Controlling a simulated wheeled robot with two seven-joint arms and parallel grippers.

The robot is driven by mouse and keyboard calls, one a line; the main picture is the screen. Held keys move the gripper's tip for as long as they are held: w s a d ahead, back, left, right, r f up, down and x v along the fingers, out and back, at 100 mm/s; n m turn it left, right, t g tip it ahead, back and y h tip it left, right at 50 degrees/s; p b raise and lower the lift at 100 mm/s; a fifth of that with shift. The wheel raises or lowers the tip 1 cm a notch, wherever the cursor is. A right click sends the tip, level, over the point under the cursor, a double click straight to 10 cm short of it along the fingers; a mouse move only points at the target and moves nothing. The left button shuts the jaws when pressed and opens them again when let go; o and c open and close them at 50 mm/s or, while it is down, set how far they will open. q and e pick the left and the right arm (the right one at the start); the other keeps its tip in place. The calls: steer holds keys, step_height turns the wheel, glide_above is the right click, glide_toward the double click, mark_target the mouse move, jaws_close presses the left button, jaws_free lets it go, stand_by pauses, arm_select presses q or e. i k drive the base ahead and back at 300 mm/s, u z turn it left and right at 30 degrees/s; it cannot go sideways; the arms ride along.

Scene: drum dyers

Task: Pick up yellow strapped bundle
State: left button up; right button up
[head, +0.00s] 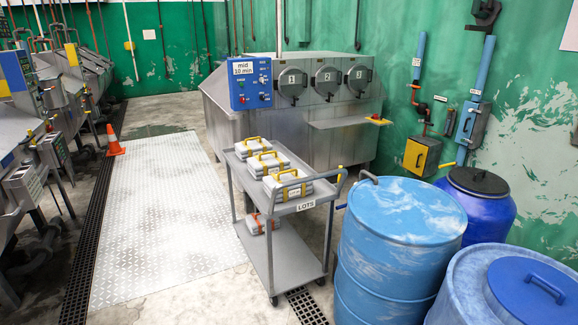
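Several white bundles lie on the grey cart. Three of them, with yellow straps and handles, sit in a row on the top shelf: the back one (250,151), the middle one (264,166) and the front one (297,190). A bundle with an orange-red strap (262,226) lies on the lower shelf. The cart (243,186) has a "LOTS" label on its near end. Neither of my grippers is in view.
Blue drums (392,250) crowd the right foreground, close to the cart. A grey machine (295,140) with round doors stands behind the cart. A metal floor plate (160,215) leaves free room at left. An orange cone (113,141) stands near the left machines.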

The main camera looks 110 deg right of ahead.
mark_target(266, 164)
steer(key=z, duration=2.85)
steer(key=i, duration=1.2)
steer(key=u, duration=0.9)
steer(key=i, duration=2.15)
steer(key=z, duration=0.7)
steer(key=i, duration=1.35)
steer(key=z, duration=1.25)
